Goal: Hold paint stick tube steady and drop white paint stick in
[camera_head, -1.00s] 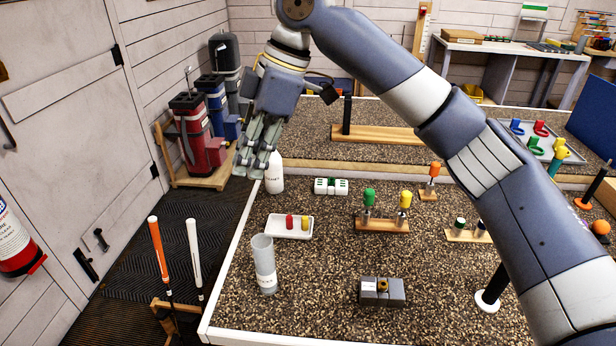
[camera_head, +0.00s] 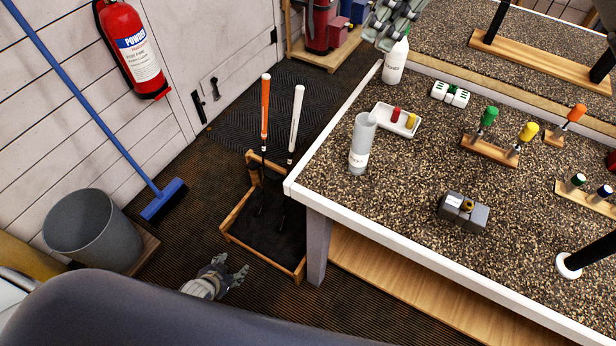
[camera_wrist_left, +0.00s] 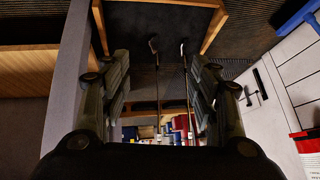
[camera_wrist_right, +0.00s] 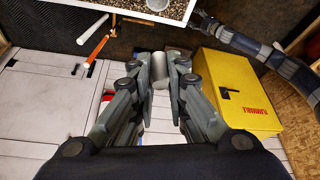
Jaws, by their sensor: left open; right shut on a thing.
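The translucent grey paint stick tube (camera_head: 360,145) with a white label stands upright near the left edge of the table in the head view. It also shows, cut off, at the top of the right wrist view (camera_wrist_right: 177,23). My left gripper (camera_head: 241,267) is open and empty, low beside the table in front of the club stand, apart from the tube. My right gripper (camera_head: 384,43) is partly cut off at the top, behind the tube. In the right wrist view it is shut on a white cylinder (camera_wrist_right: 160,72), seemingly the white paint stick, partly hidden by the fingers.
A tray (camera_head: 378,115) with a red and a yellow stick lies behind the tube. A white bottle (camera_head: 394,65) stands near the right gripper. A grey block (camera_head: 464,212) lies to the right. The club stand (camera_head: 232,212) stands left of the table.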

